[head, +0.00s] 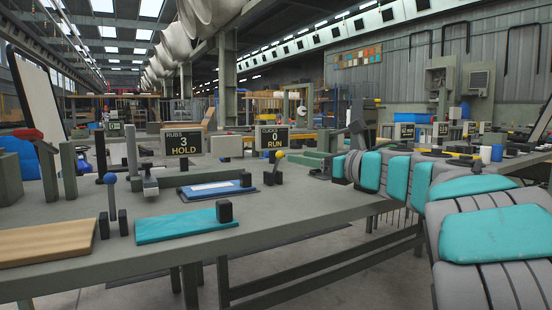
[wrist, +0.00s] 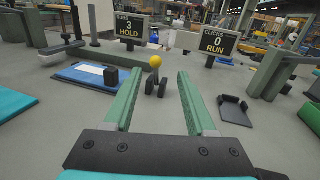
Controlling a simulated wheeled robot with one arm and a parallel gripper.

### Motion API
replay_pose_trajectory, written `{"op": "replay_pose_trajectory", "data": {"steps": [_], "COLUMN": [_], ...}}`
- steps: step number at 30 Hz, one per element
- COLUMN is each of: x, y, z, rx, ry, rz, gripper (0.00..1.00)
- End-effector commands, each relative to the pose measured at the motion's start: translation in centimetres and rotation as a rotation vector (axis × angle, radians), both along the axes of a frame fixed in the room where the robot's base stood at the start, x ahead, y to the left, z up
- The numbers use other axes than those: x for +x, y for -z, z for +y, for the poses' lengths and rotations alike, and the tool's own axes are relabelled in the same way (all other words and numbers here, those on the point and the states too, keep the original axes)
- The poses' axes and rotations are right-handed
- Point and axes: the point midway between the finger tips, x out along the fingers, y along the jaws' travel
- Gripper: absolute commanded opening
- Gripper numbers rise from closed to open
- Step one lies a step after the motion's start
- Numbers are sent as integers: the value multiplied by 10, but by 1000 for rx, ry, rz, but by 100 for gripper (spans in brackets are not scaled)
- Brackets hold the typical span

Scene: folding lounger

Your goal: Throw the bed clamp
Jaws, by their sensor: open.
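No lever carries a readable name, so I cannot be sure which is the bed clamp. A short lever with a yellow ball knob (head: 279,155) stands between dark blocks on the bench. In the wrist view the yellow knob (wrist: 155,62) shows just beyond and between my fingertips. My gripper (wrist: 155,85) is open and empty, its two green fingers spread either side of that lever's line. They look apart from it. Another lever with a blue ball knob (head: 110,179) stands upright at the left of the bench.
Behind the lever are two signs, "RUBS 3 HOLD" (head: 184,143) and "CLICKS 0 RUN" (wrist: 218,42). A blue tray (wrist: 84,73) lies left of my fingers, a dark bracket (wrist: 235,111) right. A teal board (head: 180,227) and a wooden board (head: 48,243) lie along the front.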

Motion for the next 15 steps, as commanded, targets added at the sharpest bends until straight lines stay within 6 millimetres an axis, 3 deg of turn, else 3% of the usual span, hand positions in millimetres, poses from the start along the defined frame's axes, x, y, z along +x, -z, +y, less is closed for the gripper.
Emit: {"op": "replay_pose_trajectory", "data": {"steps": [5,15], "x": [2,35], "y": [3,3], "z": [13,50], "rx": [-33,-28], "ry": [-33,-29], "rz": [-15,-13], "gripper": [56,56]}}
